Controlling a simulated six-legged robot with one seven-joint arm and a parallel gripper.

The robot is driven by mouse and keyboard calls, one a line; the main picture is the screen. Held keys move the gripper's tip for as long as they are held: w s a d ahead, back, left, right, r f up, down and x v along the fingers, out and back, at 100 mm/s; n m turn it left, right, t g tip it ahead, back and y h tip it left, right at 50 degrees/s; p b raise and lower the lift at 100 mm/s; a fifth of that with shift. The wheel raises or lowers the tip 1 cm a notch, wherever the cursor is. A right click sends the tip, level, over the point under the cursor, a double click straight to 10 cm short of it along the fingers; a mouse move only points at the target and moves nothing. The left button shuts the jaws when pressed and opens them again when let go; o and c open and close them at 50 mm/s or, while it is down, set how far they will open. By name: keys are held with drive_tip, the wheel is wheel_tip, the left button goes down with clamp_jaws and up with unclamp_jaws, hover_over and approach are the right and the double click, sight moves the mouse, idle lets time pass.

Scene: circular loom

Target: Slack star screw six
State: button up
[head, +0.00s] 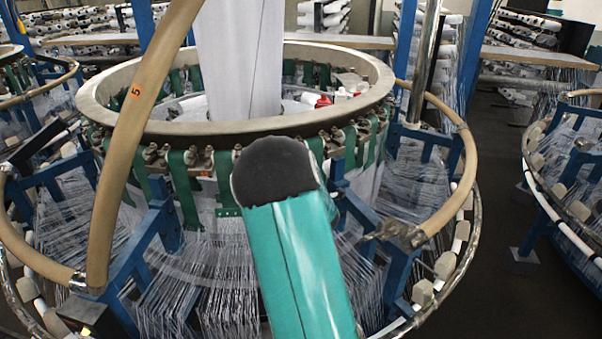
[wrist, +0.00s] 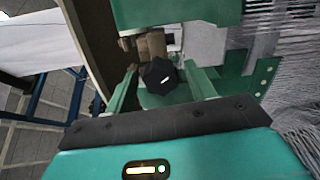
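A black star screw (wrist: 158,76) with a lobed knob shows in the wrist view, in front of a brown-grey clamp block (wrist: 151,46). My gripper (wrist: 160,70) is open. Its two green fingers reach forward on the left and right of the knob, with a narrow gap visible on each side. I cannot tell whether the fingertips reach past the knob. In the head view, my teal arm with its dark rounded end covers this part of the loom, so the star screw and my fingers are hidden there. No number is readable beside the screw.
The loom's pale ring (head: 110,92) stands above green straps (head: 185,185) and several clamps. A tan curved tube (head: 137,130) and blue struts (head: 160,215) stand around it. White threads (head: 215,285) fan out below. Dark floor (head: 495,200) is open at the right.

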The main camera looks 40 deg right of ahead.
drive_tip(key=v, duration=0.7)
idle(0.4)
